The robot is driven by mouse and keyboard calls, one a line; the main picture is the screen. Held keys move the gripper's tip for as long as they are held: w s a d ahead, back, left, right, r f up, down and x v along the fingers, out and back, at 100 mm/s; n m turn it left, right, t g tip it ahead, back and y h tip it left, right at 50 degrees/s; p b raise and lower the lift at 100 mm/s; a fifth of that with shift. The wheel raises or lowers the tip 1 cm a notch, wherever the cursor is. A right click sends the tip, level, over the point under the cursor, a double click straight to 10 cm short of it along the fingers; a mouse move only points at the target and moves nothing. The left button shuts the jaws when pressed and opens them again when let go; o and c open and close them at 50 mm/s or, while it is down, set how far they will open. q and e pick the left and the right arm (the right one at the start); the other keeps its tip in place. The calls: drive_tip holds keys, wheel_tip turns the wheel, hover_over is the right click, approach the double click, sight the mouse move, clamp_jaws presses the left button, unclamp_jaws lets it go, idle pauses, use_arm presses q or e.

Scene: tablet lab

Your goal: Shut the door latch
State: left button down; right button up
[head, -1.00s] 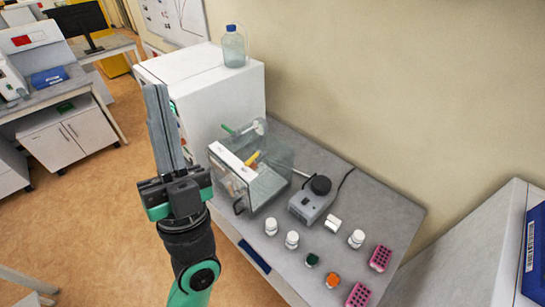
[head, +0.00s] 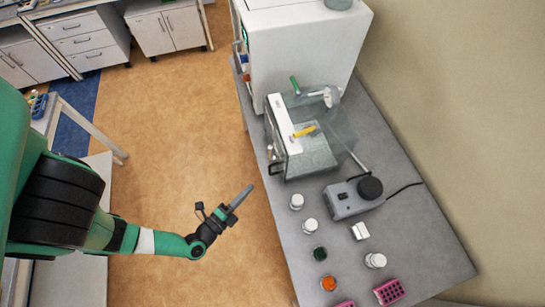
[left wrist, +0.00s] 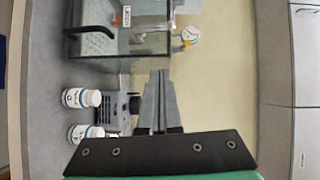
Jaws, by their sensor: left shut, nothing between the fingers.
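A clear-walled box (head: 310,160) with a white strip (head: 282,124) along its left side sits on the grey bench. A yellow part (head: 304,132) and a green-tipped part (head: 295,84) show on it. In the left wrist view the box (left wrist: 150,42) shows sideways, with a dark curved handle (left wrist: 97,16) and a small white label (left wrist: 127,16). I cannot tell which part is the latch or how it stands. My left gripper (head: 246,191) is shut and empty, left of the bench and apart from the box. Its closed fingers also show in the left wrist view (left wrist: 159,100). My right gripper is not in view.
A white cabinet (head: 300,50) stands behind the box. A grey device with a black knob (head: 350,200), several white bottles (head: 310,226) and a pink rack (head: 388,292) stand nearer on the bench.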

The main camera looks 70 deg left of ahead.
use_arm(q)
drive_tip(key=shift+w, duration=0.15)
drive_tip(key=s+a+b+x, duration=0.1)
drive_tip(key=a+b+x, duration=0.1)
drive_tip(key=b+x, duration=1)
drive_tip(key=a+b, duration=0.1)
drive_tip(key=b, duration=0.3)
drive_tip(key=shift+b, duration=0.35)
drive_tip(key=shift+w, duration=0.15)
